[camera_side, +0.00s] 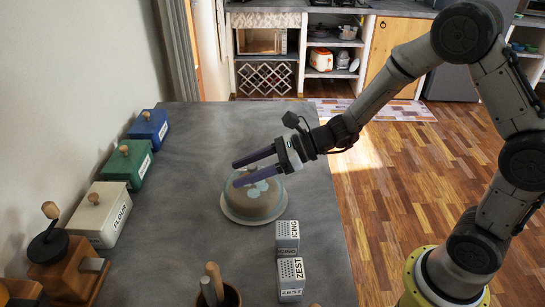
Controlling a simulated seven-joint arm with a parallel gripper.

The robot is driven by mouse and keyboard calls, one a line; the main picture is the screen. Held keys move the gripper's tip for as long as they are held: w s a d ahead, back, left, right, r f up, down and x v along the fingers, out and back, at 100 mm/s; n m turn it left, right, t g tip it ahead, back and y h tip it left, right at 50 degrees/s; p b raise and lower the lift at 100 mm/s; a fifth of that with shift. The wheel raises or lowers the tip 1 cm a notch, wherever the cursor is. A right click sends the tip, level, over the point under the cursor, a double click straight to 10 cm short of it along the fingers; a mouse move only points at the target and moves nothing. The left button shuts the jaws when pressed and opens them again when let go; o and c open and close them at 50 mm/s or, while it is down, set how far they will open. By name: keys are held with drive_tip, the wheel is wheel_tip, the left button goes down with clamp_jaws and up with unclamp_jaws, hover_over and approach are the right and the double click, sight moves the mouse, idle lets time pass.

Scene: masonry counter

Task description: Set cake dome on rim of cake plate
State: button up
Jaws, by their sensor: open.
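The cake plate (240,220) is a pale round plate on the grey counter, with its rim showing around the base of the cake. A see-through cake dome (236,192) appears to stand over the brown cake with pale blue patches, down at the plate. Whether its edge meets the rim evenly all round I cannot tell. My gripper (234,174) comes in from the right, with its two dark purple fingers apart, over the top of the dome. A small knob shows near the fingers. The fingers hide part of the dome's top.
An icing shaker (287,236) and a zest shaker (290,279) stand in front, near the right edge. A utensil pot (217,294) is at the front. Blue, green and cream canisters (100,213) and a wooden grinder (62,262) line the wall. The counter behind is clear.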

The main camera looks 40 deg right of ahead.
drive_tip(key=v, duration=1.2)
drive_tip(key=shift+s+r, duration=0.15)
drive_tip(key=shift+s, duration=0.05)
drive_tip(key=s+a+r+n+g+h, duration=0.1)
drive_tip(key=s+a+r+n+g, duration=0.15)
drive_tip(key=s+n, duration=0.35)
drive_tip(key=s+a+r+n+g+h, duration=0.1)
drive_tip(key=s+a+r+n+g, duration=0.1)
drive_tip(key=s+a+r+n, duration=0.35)
drive_tip(key=s+d+f+n+t+h, duration=0.1)
drive_tip(key=s+d+f+n+h, duration=0.1)
drive_tip(key=s+d+n+h, duration=0.2)
drive_tip(key=s+d+f+n+t+h, duration=0.1)
drive_tip(key=s+d+n+h, duration=0.3)
drive_tip(key=d+n, duration=0.6)
drive_tip(key=shift+s+d+f+h, duration=0.2)
drive_tip(key=shift+d+f+h, duration=0.1)
drive_tip(key=shift+f+h, duration=0.1)
